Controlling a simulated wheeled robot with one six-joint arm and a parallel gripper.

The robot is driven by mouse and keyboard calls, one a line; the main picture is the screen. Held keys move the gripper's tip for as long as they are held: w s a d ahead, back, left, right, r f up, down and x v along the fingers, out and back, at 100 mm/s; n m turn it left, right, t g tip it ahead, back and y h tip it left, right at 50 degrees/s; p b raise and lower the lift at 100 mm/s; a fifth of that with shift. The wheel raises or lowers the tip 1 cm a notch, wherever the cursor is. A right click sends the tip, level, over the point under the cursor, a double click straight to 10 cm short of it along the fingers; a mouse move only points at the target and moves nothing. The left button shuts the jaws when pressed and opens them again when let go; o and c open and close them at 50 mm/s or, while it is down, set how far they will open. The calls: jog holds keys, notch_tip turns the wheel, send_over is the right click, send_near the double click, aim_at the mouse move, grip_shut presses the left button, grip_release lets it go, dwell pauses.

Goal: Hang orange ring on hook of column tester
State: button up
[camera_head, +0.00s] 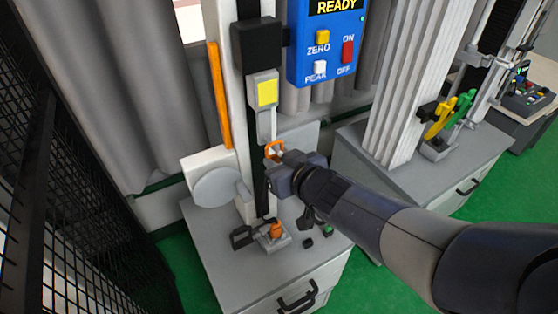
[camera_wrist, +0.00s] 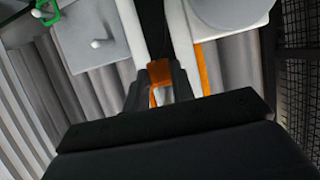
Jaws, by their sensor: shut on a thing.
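The orange ring (camera_head: 274,150) is held at the tip of my gripper (camera_head: 281,161), in front of the column tester's dark rail. In the wrist view the ring (camera_wrist: 159,72) shows between the two dark fingers of my gripper (camera_wrist: 160,84). The column tester (camera_head: 226,75) is a pale upright column with a black carriage and a grey block with a yellow face (camera_head: 267,93) above the ring. I cannot make out the hook clearly; the area just below the grey block is small and partly hidden. The ring appears apart from that block.
A blue control box (camera_head: 326,45) reading READY is at upper right of the column. An orange clamp (camera_head: 276,230) sits on the grey cabinet (camera_head: 222,262) below. A round grey disc (camera_head: 216,188) juts out at left. A second tester (camera_head: 415,80) stands right; black mesh (camera_head: 45,190) is left.

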dwell(0.3)
jog(key=o, duration=0.7)
jog(key=shift+s, duration=0.1)
jog(key=shift+p+v, duration=3.05)
jog(key=shift+v, duration=2.3)
jog(key=shift+f, duration=0.1)
jog(key=b+x, duration=0.6)
jog(key=x, duration=0.5)
jog(key=shift+s+d+r, duration=0.1)
jog(key=shift+d+r, duration=0.05)
jog(key=shift+r, duration=0.05)
